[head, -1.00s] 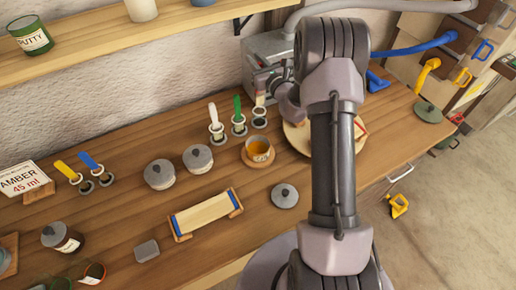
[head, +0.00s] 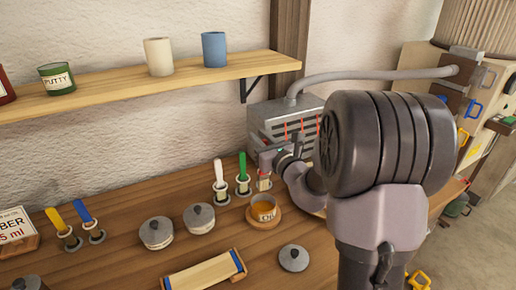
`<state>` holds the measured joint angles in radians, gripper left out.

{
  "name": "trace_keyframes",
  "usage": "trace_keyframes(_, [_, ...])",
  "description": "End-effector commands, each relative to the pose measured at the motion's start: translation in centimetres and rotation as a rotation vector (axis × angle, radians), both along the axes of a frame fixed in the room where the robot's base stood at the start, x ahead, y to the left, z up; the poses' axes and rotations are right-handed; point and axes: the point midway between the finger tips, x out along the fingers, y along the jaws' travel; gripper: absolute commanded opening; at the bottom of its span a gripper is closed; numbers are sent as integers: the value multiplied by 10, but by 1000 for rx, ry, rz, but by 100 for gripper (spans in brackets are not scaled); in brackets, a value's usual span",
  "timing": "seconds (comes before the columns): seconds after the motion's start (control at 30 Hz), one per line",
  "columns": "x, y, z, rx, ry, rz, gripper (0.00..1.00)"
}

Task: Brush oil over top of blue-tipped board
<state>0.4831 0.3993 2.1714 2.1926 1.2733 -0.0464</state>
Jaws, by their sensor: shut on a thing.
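The pale board (head: 203,272) lies at the bottom of the head view in a wooden cradle, with a blue strip (head: 237,260) at its right end. Its near part is cut off by the frame edge. An open cup of amber liquid (head: 263,208) stands on a wooden saucer behind and to the right of it. My gripper (head: 266,160) is at the right end of the brush row, behind the cup. It is shut on a brush (head: 264,174), which is at its holder; whether it is clear of the holder I cannot tell. My arm hides the area to the right.
A white-handled brush (head: 219,174) and a green-handled brush (head: 242,168) stand left of my gripper. Two lidded pots (head: 156,232) (head: 199,217), yellow and blue tools (head: 84,211), and a loose grey lid (head: 294,258) are on the bench. A grey vented box (head: 285,120) stands behind.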

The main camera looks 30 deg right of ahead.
Motion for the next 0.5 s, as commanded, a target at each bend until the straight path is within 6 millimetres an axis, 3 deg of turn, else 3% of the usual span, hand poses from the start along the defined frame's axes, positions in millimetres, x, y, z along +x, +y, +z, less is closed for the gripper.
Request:
trace_keyframes(0.17, [-2, 1, -5, 0, 0, 0, 0])
trace_keyframes(0.5, [-2, 1, -50, 1, 1, 0, 0])
